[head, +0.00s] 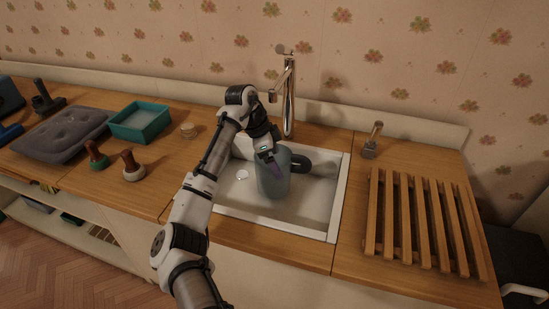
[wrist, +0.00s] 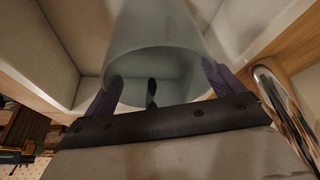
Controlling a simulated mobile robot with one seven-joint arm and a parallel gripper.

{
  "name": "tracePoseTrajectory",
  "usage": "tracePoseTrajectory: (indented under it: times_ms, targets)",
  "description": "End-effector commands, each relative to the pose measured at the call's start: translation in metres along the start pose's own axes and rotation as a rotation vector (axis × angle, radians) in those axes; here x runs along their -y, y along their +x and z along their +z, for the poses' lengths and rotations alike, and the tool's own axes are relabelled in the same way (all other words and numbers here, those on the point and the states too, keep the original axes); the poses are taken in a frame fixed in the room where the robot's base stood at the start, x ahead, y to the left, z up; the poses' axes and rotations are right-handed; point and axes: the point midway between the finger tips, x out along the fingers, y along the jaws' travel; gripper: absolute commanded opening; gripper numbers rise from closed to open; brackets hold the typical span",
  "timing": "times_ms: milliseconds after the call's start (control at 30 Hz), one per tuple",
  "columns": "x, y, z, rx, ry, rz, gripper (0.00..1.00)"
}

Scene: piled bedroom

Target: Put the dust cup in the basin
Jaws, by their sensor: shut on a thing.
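The dust cup (head: 273,178) is a grey-blue, translucent cylinder with a dark handle-like part (head: 301,162) at its right side. My gripper (head: 270,165) is shut on it, with purple fingers on its wall. In the wrist view the cup (wrist: 160,40) sits between the two fingers (wrist: 160,88), its round open mouth facing the camera. The basin (head: 318,205) is a white rectangular sink set in the wooden counter. The cup is within the basin's outline in the head view. I cannot tell whether its bottom touches the basin floor.
A chrome tap (head: 289,95) stands behind the basin and is close on the right in the wrist view (wrist: 285,110). A wooden slatted rack (head: 424,222) and a small metal fitting (head: 372,140) are to the right.

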Motion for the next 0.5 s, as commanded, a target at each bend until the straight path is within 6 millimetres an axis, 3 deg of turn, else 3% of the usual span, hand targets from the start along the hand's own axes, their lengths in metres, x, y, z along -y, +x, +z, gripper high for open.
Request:
tracePoseTrajectory:
  times_ms: [500]
  targets:
    - [0.000,0.015,0.007,-0.001,0.000,-0.001,0.48]
